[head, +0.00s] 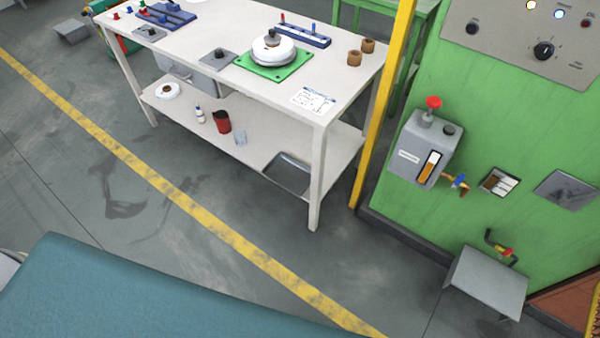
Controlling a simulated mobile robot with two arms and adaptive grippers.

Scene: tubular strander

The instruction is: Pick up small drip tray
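A shallow grey metal tray (287,174), which looks like the small drip tray, lies on the lower shelf of the white table, at its right end near the front leg. Neither of my grippers is in view.
The white table (350,82) carries a green plate (291,71) with a round white part, blue racks and brown cups. A yellow post (385,105) and green machine (500,120) stand right.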

